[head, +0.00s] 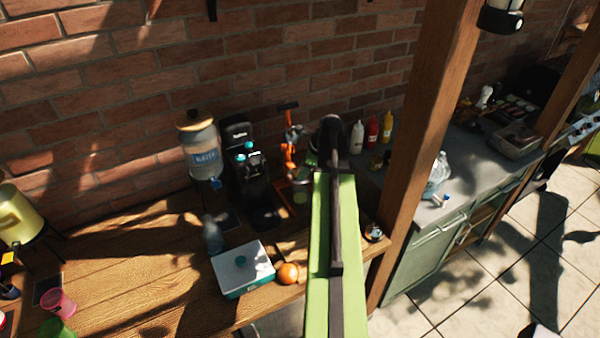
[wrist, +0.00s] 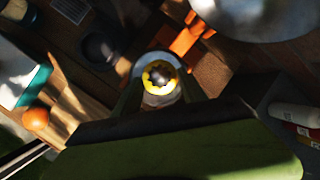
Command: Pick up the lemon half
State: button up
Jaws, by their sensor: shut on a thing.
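The lemon half (wrist: 159,74) shows in the wrist view as a round yellow ring with a dark, star-shaped middle. A pale round thing lies around or under it; I cannot tell which. My gripper (wrist: 160,94) has its dark green fingers on either side of the lemon half and is shut on it. In the head view my green arm covers the gripper's tips, and I cannot make out the lemon half there.
An orange fruit (head: 288,273) sits beside a white box (head: 242,268) on the wooden table (head: 130,265). A water dispenser (head: 201,150) and a black machine (head: 245,175) stand behind. A wooden post (head: 432,130) rises right of my arm. Sauce bottles (head: 372,132) stand at the wall.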

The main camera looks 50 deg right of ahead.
jog(key=c, duration=0.7)
jog(key=shift+r+p, duration=0.6)
jog(key=shift+p, duration=0.05)
notch_tip(320, 180, up, 4)
jog(key=p, duration=0.4)
jog(key=shift+s+d+r+p, duration=0.85)
jog(key=shift+s+r+p, duration=0.1)
jog(key=shift+s, duration=0.8)
jog(key=shift+s+d+r+p, duration=0.8)
jog(key=shift+s+r+p, duration=0.15)
jog(key=shift+s, duration=0.8)
jog(key=shift+s+d+r+p, duration=0.85)
jog(key=shift+s+r+p, duration=0.1)
jog(key=shift+s, duration=0.8)
